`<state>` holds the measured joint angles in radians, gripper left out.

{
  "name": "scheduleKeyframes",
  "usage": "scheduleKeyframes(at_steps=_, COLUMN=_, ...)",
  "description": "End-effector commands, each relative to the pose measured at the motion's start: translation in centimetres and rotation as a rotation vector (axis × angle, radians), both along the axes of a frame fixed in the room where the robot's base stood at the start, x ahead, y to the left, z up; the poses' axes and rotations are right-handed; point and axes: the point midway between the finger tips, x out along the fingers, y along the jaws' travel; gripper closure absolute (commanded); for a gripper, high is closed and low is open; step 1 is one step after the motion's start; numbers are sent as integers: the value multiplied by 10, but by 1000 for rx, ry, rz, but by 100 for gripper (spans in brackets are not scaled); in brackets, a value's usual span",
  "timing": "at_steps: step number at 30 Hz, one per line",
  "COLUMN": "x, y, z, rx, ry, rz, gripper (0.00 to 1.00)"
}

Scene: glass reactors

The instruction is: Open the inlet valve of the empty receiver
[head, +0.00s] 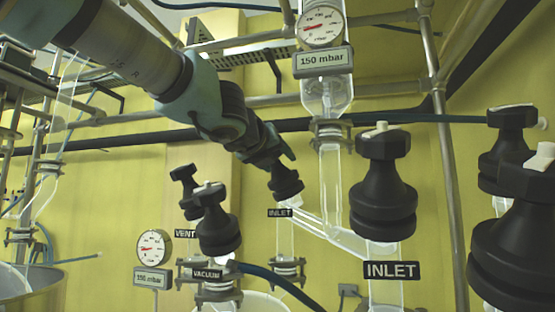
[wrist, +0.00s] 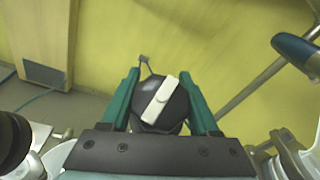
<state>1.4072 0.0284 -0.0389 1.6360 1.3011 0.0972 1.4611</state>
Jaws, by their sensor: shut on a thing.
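A black inlet valve knob (head: 286,184) stands above a small INLET label (head: 280,213) in the middle of the head view. My gripper (head: 277,160) reaches it from the upper left. In the wrist view my gripper (wrist: 160,74) is shut on this knob (wrist: 174,112), one teal finger on each side. The knob's white pointer bar (wrist: 160,98) lies slanted, from upper right to lower left. A second, nearer inlet valve (head: 385,190) stands to the right above a larger INLET label (head: 391,270). The receivers below are mostly cut off, so I cannot tell their contents.
The vent valve (head: 184,187) and vacuum valve (head: 217,222) stand close to the left. Black valves (head: 520,235) crowd the right edge. A glass column (head: 329,95) with a gauge (head: 320,27) and a 150 mbar display (head: 323,62) is just right of my arm. Metal rails cross behind.

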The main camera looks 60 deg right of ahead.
Motion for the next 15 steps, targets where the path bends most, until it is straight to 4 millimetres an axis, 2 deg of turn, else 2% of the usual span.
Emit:
scheduleKeyframes(at_steps=8, x=3, y=1, z=1, rx=25, ry=61, rz=105, gripper=94)
scheduleKeyframes(at_steps=15, x=7, y=3, z=-1, rx=64, ry=154, rz=266, gripper=94)
